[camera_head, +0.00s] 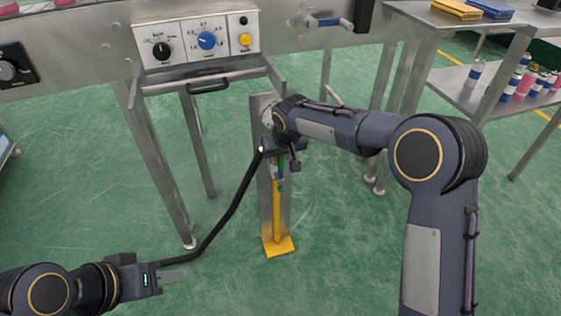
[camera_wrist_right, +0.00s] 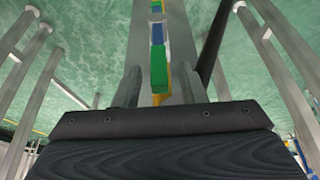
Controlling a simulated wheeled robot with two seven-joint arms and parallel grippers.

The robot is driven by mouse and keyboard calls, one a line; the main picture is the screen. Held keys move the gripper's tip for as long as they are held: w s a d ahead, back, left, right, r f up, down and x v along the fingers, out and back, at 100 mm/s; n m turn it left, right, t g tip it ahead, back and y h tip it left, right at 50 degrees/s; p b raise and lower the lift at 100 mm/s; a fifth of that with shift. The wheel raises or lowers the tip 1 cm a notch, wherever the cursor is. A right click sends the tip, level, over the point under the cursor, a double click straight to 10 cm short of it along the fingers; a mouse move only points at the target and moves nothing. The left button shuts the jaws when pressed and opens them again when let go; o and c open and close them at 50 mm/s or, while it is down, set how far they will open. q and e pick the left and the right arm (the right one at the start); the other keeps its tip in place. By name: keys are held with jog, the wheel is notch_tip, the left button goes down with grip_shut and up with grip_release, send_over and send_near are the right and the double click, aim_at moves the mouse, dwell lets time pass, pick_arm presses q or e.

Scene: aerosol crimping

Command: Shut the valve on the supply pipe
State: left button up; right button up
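The supply pipe (camera_head: 276,215) is a yellow upright pipe on a grey metal post (camera_head: 264,200) with a yellow foot. My right gripper (camera_head: 286,163) is in front of the post's upper part and hides much of what is there. Small green and blue parts show just below it. In the right wrist view, the gripper's two fingers (camera_wrist_right: 162,88) stand apart, with a green part (camera_wrist_right: 159,72) and a blue part (camera_wrist_right: 157,34) in line between or beyond them. I cannot tell which part is the valve handle, or whether the fingers touch it. My left gripper (camera_head: 172,277) is low at the left, away from the pipe.
A black hose (camera_head: 232,205) curves from near the post down to the left. A control panel (camera_head: 198,42) with knobs and a drawer handle (camera_head: 208,87) are above. A steel shelf (camera_head: 485,95) with cans stands at right. Table legs flank the post; green floor is open between.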

jog(key=shift+w+f, duration=0.2)
jog(key=shift+f, duration=0.25)
jog(key=shift+c, duration=0.5)
grip_shut()
jog(key=shift+d, duration=0.15)
